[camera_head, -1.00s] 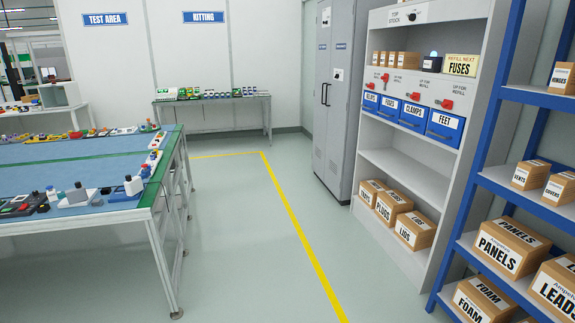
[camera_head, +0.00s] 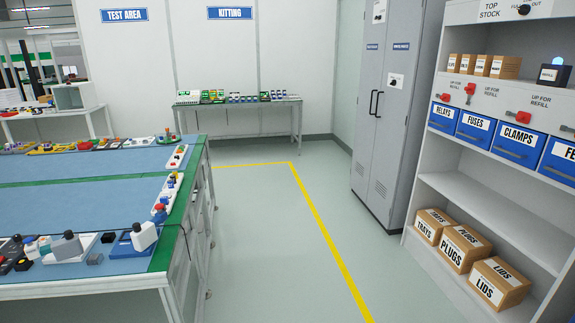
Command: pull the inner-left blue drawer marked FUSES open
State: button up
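The blue FUSES drawer (camera_head: 475,131) is in the white shelf unit at the right. It is the second drawer from the left in a row. It looks shut, flush with the drawers beside it. The RELAYS drawer (camera_head: 443,115) is on its left and the CLAMPS drawer (camera_head: 518,143) on its right. A red lever (camera_head: 470,90) sits above the row near the FUSES drawer. My gripper is not in view.
The white shelf unit (camera_head: 455,193) holds boxes such as PLUGS (camera_head: 463,248) on its bottom shelf. A grey cabinet (camera_head: 392,110) stands left of it. A green-edged workbench (camera_head: 190,165) is at the left. The floor (camera_head: 270,260) between is clear, with a yellow line.

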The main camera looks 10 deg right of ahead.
aim_at(477, 131)
jog(key=i+z, duration=0.3)
jog(key=i, duration=0.15)
jog(key=i+z, duration=0.25)
jog(key=i, duration=0.2)
jog(key=i+j+z, duration=0.3)
jog(key=i, duration=0.15)
jog(key=i+j+z, duration=0.25)
jog(key=i, duration=0.2)
jog(key=l, duration=0.1)
